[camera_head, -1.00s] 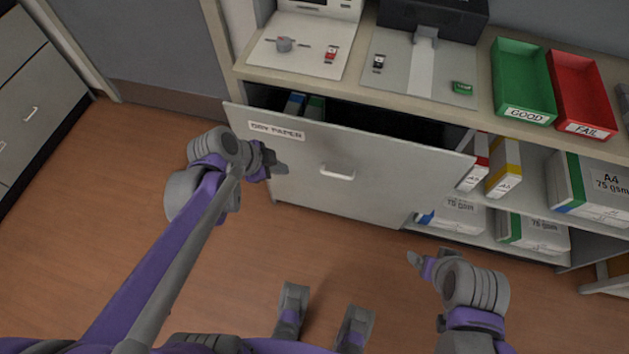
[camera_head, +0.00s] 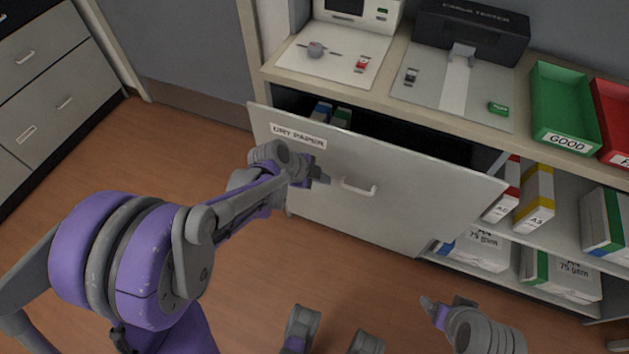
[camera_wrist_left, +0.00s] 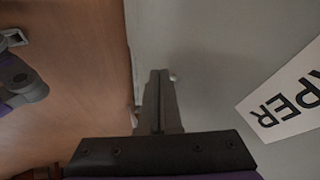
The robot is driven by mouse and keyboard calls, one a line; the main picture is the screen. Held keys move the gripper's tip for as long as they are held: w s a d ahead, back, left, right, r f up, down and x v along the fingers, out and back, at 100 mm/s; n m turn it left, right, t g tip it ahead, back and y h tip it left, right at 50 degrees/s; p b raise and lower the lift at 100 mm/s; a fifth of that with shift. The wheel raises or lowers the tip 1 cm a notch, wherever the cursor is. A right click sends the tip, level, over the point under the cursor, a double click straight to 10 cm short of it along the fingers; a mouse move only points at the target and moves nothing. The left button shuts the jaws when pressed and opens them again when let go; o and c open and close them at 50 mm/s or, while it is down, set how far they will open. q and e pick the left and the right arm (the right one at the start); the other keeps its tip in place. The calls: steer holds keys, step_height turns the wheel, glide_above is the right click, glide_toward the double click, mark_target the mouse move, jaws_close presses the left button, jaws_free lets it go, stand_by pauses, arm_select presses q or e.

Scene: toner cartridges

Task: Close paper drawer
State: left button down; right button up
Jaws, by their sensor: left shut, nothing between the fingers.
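The paper drawer (camera_head: 400,192) has a light grey front with a "DRY PAPER" label (camera_head: 298,136) and a bar handle (camera_head: 359,187). It stands pulled out from the cabinet, with folders visible inside its open top. My left gripper (camera_head: 322,178) is shut and empty at the drawer front, just left of the handle and below the label. In the left wrist view, its closed fingers (camera_wrist_left: 160,85) point along the grey front, with part of the label at right. Contact with the front cannot be told. My right gripper (camera_head: 428,304) is low at the bottom right, away from the drawer; its jaw state is unclear.
The counter above holds a tester machine (camera_head: 470,32), a green GOOD tray (camera_head: 563,105) and a red tray (camera_head: 615,115). Open shelves with paper packs (camera_head: 475,248) are right of the drawer. Bare wooden floor (camera_head: 345,270) lies in front.

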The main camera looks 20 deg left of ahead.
arm_select(q)
steer(key=shift+w+r, duration=0.1)
steer(key=shift+w, duration=1.05)
steer(key=w, duration=0.9)
steer(key=shift+w, duration=0.4)
steer(key=shift+r, duration=0.1)
